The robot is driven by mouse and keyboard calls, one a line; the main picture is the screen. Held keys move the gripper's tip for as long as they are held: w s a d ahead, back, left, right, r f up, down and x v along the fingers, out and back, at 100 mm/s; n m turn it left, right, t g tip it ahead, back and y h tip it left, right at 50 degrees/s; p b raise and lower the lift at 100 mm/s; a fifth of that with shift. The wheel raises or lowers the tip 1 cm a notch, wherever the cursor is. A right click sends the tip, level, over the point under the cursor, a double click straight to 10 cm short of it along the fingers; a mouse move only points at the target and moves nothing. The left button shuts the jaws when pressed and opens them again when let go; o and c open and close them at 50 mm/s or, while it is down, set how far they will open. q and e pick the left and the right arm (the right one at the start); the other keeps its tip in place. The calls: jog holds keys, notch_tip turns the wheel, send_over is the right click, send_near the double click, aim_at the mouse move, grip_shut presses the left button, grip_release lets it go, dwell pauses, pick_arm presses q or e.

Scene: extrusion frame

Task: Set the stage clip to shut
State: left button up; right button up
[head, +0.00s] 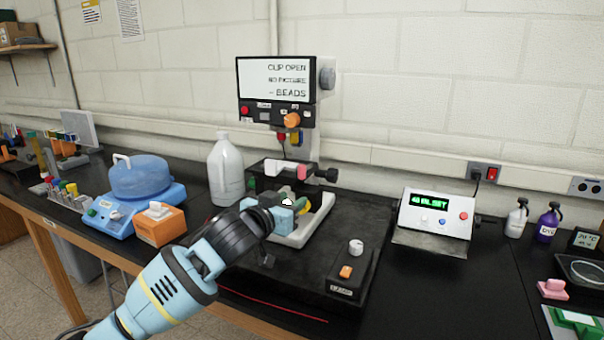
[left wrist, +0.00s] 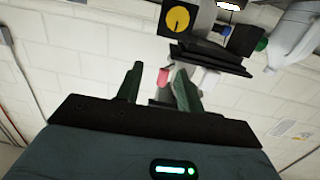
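A microscope-like instrument with a screen (head: 272,79) reading "CLIP OPEN, NO PICTURE, - BEADS" stands on the black bench. Below the screen is a dark stage arm with a white piece and a pink piece (head: 302,172); I cannot tell for sure which part is the stage clip. My left gripper (head: 297,203) is in front of and below that pink piece, hiding part of the stage. In the left wrist view its two dark green fingers (left wrist: 159,86) are apart, and a pink-red piece (left wrist: 165,76) shows between them, farther off. My right gripper is not in view.
A white jug (head: 225,168) stands left of the instrument, with a blue round-lidded device (head: 141,180) and an orange box (head: 160,226) farther left. A display box (head: 435,213) stands right. The dark base carries a white knob (head: 356,247) and orange switch (head: 346,272).

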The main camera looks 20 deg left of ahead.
aim_at(300, 167)
pick_arm(q)
notch_tip(300, 167, up, 5)
jog(key=w+a+t, duration=0.1)
jog(key=w, duration=0.1)
jog(key=shift+w+d, duration=0.2)
jog(key=shift+w, duration=1.6)
jog(key=shift+w+d, duration=0.2)
jog(key=shift+w, duration=1.6)
grip_shut()
